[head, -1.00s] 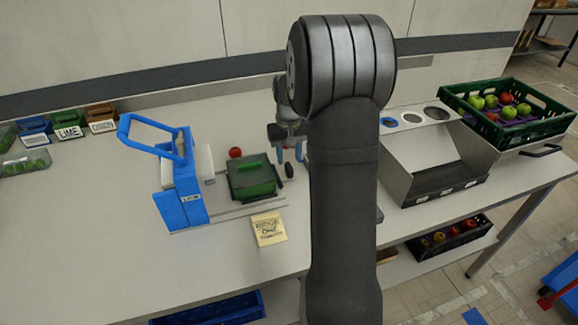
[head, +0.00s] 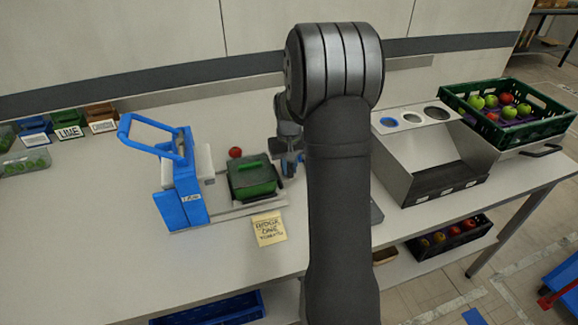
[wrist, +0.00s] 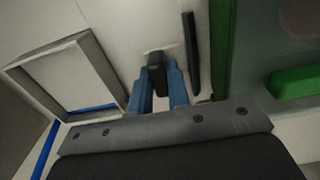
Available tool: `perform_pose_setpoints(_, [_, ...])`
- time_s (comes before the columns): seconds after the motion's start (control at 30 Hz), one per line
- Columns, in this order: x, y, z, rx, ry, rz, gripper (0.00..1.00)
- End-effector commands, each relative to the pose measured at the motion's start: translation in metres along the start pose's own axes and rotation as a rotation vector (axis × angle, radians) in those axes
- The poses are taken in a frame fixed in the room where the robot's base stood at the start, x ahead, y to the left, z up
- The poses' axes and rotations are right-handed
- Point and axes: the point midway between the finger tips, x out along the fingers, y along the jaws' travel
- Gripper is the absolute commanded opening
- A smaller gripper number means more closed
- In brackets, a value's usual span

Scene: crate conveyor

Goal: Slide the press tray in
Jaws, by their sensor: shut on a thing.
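The blue press (head: 182,190) stands left of centre in the head view, with its loop-shaped lever raised. The press tray (head: 235,209) is a light flat slide extending to the right of the press. My gripper (head: 291,164) is low at the tray's right end, partly hidden by my arm. In the wrist view my gripper's blue fingers (wrist: 158,80) are shut on a dark knob (wrist: 155,68), the tray's handle. A dark upright edge (wrist: 191,55) and the green box (wrist: 222,50) are to its right.
A red tomato (head: 235,152) lies behind the green box. A yellow note (head: 269,228) lies in front of the tray. Small labelled bins (head: 68,131) stand at far left. A metal chute (head: 432,160) and a green crate of apples (head: 512,128) are at right.

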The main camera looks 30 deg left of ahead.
Motion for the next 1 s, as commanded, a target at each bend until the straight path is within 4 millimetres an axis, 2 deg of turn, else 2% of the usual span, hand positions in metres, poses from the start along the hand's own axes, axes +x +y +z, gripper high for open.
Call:
perform_pose_setpoints(0.17, [-0.001, -0.011, -0.001, -0.002, 0.0, 0.0, 0.0])
perform_pose_setpoints(0.5, [0.0, -0.096, -0.001, -0.007, 0.001, 0.0, 0.0])
perform_pose_setpoints(0.63, [0.0, -0.119, -0.001, -0.004, 0.001, 0.0, 0.0])
perform_pose_setpoints(0.8, [-0.001, -0.131, -0.001, -0.001, 0.002, 0.0, 0.0])
perform_pose_setpoints(1.0, [-0.001, -0.131, -0.001, 0.0, 0.002, 0.0, 0.0])
